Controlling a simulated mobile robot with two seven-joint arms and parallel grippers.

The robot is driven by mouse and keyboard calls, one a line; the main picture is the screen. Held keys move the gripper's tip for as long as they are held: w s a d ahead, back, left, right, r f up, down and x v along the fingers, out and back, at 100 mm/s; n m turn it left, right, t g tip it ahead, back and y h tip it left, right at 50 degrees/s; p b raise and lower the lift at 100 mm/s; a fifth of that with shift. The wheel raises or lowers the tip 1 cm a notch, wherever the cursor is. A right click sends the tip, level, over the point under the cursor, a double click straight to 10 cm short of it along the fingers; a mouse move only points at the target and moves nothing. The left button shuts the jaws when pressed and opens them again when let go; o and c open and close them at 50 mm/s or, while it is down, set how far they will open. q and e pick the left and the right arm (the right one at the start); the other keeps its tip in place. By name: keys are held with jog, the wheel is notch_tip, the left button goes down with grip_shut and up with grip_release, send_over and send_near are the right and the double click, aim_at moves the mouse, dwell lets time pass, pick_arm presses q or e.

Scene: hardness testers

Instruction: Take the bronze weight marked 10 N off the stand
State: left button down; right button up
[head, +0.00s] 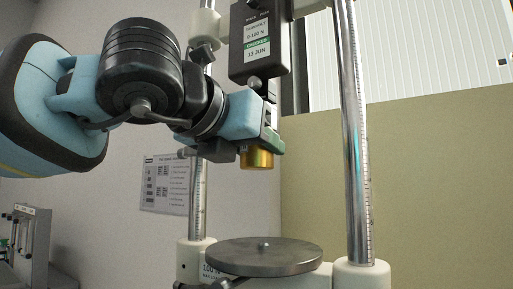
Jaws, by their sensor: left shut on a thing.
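My left gripper (258,148) comes in from the left and is shut on a bronze weight (257,160), a small gold-coloured cylinder. Its upper part is hidden by the gripper, and no marking on it can be read. The weight hangs in the air above the stand's round grey plate (263,257), clear of it. The stand has two upright steel columns, with a black force gauge (258,40) between them just above the gripper. My right gripper is not in view.
The right steel column (354,150) stands close to the right of the gripper, and the left column (197,200) is behind it. A notice (166,184) hangs on the wall. Another device (30,245) stands at the lower left. The space between weight and plate is free.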

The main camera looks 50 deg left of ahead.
aim_at(248, 148)
pick_arm(q)
jog(key=shift+s+r, duration=0.1)
jog(key=shift+r, duration=0.05)
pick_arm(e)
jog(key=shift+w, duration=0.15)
pick_arm(q)
jog(key=shift+s, duration=0.2)
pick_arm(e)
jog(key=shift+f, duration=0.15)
pick_arm(q)
jog(key=shift+s+d+b, duration=0.15)
jog(key=shift+s+b, duration=0.2)
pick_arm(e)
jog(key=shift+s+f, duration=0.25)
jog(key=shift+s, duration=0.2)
pick_arm(q)
jog(key=shift+s+d, duration=0.1)
jog(key=shift+s, duration=0.15)
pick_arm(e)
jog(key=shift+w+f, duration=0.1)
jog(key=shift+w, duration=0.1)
pick_arm(q)
jog(key=shift+s+d, duration=0.1)
jog(key=shift+s, duration=0.25)
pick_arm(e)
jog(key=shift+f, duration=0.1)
